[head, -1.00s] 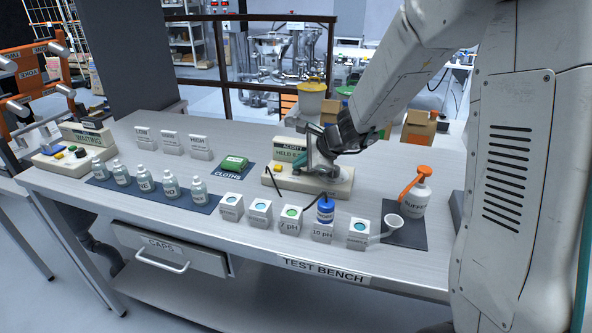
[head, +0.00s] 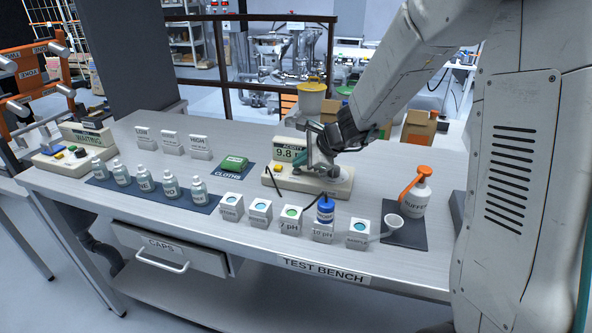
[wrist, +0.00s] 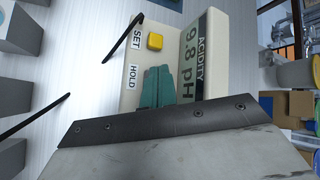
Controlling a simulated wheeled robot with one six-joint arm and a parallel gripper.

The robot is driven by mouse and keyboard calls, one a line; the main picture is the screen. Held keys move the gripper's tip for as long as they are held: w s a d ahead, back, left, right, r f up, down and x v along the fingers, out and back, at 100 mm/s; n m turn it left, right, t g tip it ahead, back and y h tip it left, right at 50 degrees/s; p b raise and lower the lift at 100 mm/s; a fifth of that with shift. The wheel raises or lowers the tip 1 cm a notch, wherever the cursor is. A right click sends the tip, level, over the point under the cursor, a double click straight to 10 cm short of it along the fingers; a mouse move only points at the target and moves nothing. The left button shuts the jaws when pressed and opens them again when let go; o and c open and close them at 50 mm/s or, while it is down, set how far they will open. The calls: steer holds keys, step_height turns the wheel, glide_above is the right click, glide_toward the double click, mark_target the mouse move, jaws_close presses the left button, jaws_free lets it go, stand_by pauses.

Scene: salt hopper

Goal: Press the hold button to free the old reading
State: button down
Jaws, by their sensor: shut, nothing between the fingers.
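The acidity meter (head: 285,183) stands on the test bench, and its display (head: 290,153) reads 9.8. In the wrist view the display (wrist: 197,60) shows ACIDITY 9.8 pH. A yellow button (wrist: 155,41) sits beside the SET label (wrist: 137,38). The HOLD label (wrist: 132,75) is visible, but the button beside it is hidden by my fingers. My gripper (wrist: 157,85) is shut and empty, its teal fingertips at the meter's face beside HOLD. In the head view my gripper (head: 299,161) is at the meter; I cannot tell whether it touches.
A blue-capped probe (head: 325,210) stands at the 10 pH cup (head: 322,233), with a black cable to the meter. Several cups line the front. Several bottles (head: 170,190) stand left, a green cloth (head: 233,163) behind them, and a buffer bottle (head: 416,198) right.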

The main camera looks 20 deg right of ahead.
mark_target(300, 175)
steer(key=shift+r, duration=0.4)
steer(key=shift+r, duration=2.55)
